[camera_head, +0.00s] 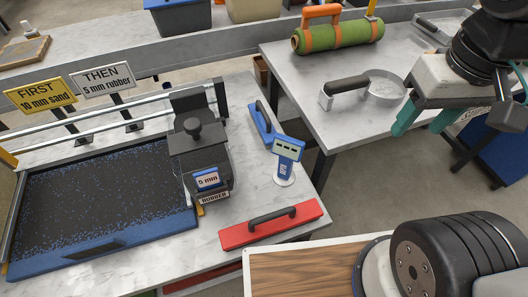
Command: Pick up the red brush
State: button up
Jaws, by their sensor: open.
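The red brush (262,229) is a long red block with a black arched handle on top. It lies near the front right edge of the left table, in front of the blue gauge on a stand. My gripper (424,123) is at the upper right, with teal fingertips apart and nothing seen between them. It is well to the right of and away from the brush, in front of the right table.
A black hopper box (200,160) labelled "5 mm" and "RUBBER" stands on rails over a tray of blue-flecked dark granules (95,200). A blue-bodied tool (262,125) and a blue gauge (288,152) stand behind the brush. A scoop (365,90) and green roll (340,34) lie on the right table.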

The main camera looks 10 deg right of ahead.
aim_at(263, 227)
jog(key=u, duration=0.8)
